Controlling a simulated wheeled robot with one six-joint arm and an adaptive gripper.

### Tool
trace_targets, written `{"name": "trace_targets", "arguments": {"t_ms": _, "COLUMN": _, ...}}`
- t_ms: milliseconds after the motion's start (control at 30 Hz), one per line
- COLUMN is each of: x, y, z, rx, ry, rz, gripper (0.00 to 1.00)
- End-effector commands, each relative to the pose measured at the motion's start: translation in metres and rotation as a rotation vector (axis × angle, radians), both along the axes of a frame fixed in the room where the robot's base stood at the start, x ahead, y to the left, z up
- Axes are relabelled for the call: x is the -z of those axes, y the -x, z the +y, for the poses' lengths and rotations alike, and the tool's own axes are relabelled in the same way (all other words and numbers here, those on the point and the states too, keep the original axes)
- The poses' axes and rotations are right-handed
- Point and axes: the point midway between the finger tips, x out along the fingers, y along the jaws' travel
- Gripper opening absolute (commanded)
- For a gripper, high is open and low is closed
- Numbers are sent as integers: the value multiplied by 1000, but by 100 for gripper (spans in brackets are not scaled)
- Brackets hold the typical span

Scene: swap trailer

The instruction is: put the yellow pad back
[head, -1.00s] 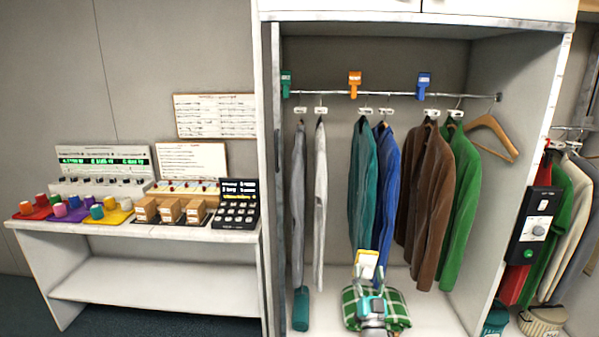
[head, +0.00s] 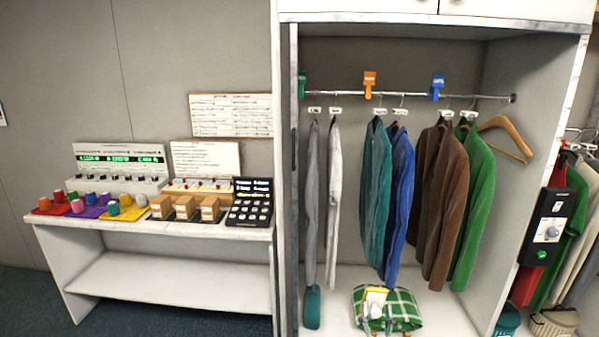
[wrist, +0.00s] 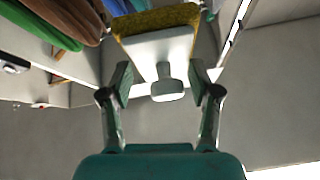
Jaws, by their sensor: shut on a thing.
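The yellow pad (wrist: 157,20) has a yellow layer on a white body with a white knob. In the wrist view it is between the fingers of my gripper (wrist: 163,82), which is shut on it near the knob.
The green checked cloth (head: 405,308) lies on the wardrobe floor. Jackets hang from the rail (head: 420,96). A teal roll (head: 312,307) stands at the wardrobe's left. The bench (head: 150,235) at left bears coloured mats with knobs, small boxes and panels. Its lower shelf (head: 170,282) is bare.

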Motion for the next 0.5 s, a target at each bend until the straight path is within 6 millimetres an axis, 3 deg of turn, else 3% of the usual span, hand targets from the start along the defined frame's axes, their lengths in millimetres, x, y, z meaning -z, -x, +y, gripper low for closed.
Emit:
{"name": "trace_targets", "arguments": {"t_ms": 167, "x": 17, "y": 12, "z": 1, "rx": -1, "ry": 0, "rz": 4, "gripper": 24}}
{"name": "trace_targets", "arguments": {"t_ms": 267, "x": 43, "y": 31, "z": 5, "rx": -6, "ry": 0, "rz": 7, "gripper": 24}}
{"name": "trace_targets", "arguments": {"t_ms": 500, "x": 128, "y": 112, "z": 18, "rx": -32, "ry": 2, "rz": 10, "gripper": 24}}
